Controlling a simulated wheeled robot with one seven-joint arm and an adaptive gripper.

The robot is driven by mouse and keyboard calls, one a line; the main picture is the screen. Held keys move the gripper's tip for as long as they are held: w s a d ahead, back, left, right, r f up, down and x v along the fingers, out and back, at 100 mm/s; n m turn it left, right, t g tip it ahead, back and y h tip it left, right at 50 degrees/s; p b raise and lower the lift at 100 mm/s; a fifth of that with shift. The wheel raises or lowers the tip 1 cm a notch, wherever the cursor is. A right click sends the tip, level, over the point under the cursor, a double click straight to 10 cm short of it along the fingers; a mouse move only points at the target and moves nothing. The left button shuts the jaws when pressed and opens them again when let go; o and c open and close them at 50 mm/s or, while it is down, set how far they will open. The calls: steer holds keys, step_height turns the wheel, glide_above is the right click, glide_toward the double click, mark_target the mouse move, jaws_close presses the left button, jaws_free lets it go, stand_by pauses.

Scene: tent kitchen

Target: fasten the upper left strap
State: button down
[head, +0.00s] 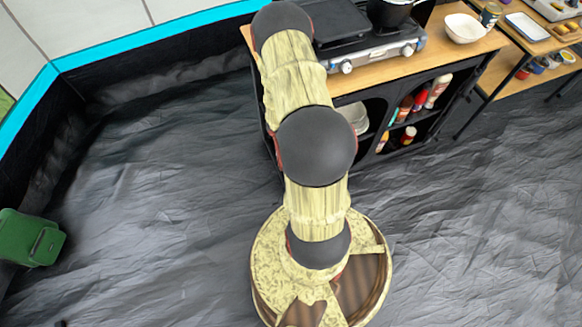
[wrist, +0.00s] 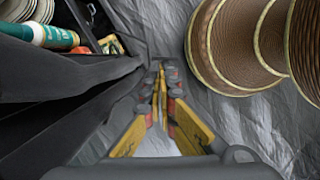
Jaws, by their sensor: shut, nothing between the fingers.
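In the wrist view my gripper (wrist: 160,70) has its yellow and grey fingers together, with nothing between them. It points down past the side of a black shelf unit, with grey floor behind the fingertips. Long dark bands (wrist: 70,82) of the unit run close along the left of the gripper; I cannot tell whether any of them is a strap. The upper left strap cannot be made out in either view. In the head view the black shelf unit (head: 440,119) stands under the wooden counter, and my arm covers its left end. My gripper is hidden there.
A gas stove (head: 372,48) with a dark pot (head: 388,12) and a white bowl (head: 464,28) stand on the counter (head: 440,52). Bottles (head: 437,90) and plates (wrist: 28,10) fill the shelves. A green bin (head: 30,238) stands far left. Creased dark floor (head: 150,200) is open.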

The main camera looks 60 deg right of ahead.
steer(key=d+n, duration=0.1)
steer(key=n, duration=0.1)
steer(key=s+d+n+b, duration=0.1)
steer(key=d, duration=0.1)
steer(key=shift+f+n+h, duration=0.1)
steer(key=shift+n+h, duration=0.3)
steer(key=d+n+t, duration=0.1)
steer(key=d+n, duration=0.2)
steer(key=shift+b, duration=0.4)
steer(key=shift+n+h, duration=0.3)
steer(key=shift+w, duration=0.15)
steer(key=w+a+p, duration=0.2)
steer(key=w+a, duration=0.1)
steer(key=a, duration=0.1)
steer(key=d+p+v, duration=0.1)
steer(key=p+v, duration=0.7)
steer(key=v, duration=1.2)
